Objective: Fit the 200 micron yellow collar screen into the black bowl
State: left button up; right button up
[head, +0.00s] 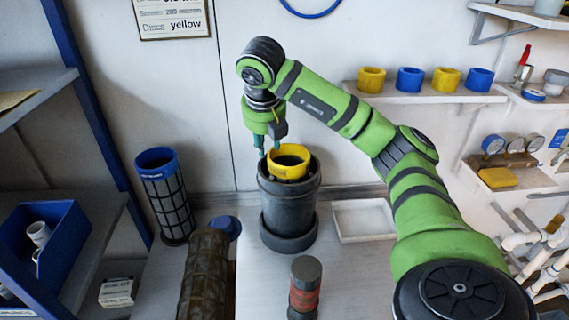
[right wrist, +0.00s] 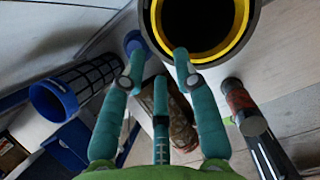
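The yellow collar screen (head: 288,172) is in the black bowl (head: 289,207). Its yellow collar stands a little above the bowl's rim, and its lower body is hidden inside. In the right wrist view the yellow collar (right wrist: 153,22) forms a ring within the dark bowl rim (right wrist: 252,30). My right gripper (head: 268,150) is over the left side of the bowl, beside the collar. Its teal fingers are spread apart with nothing held between them (right wrist: 157,55). One fingertip overlaps the collar's edge in the wrist view; I cannot tell whether it touches. My left gripper is not in view.
A blue-collared screen (head: 167,196) stands left of the bowl. A dirty brown screen (head: 207,275) lies in front of it. A dark cylinder with a red band (head: 305,287) stands in front of the bowl. A white tray (head: 364,220) lies to the right. A sign (head: 175,18) reads yellow.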

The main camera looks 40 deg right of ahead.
aim_at(270, 156)
jog(key=p+x, duration=0.2)
jog(key=x, duration=0.4)
jog(key=shift+s+d+f+p, duration=0.15)
jog(key=shift+d+p, duration=0.1)
jog(key=shift+p, duration=0.15)
jog(key=shift+f, duration=0.25)
grip_shut()
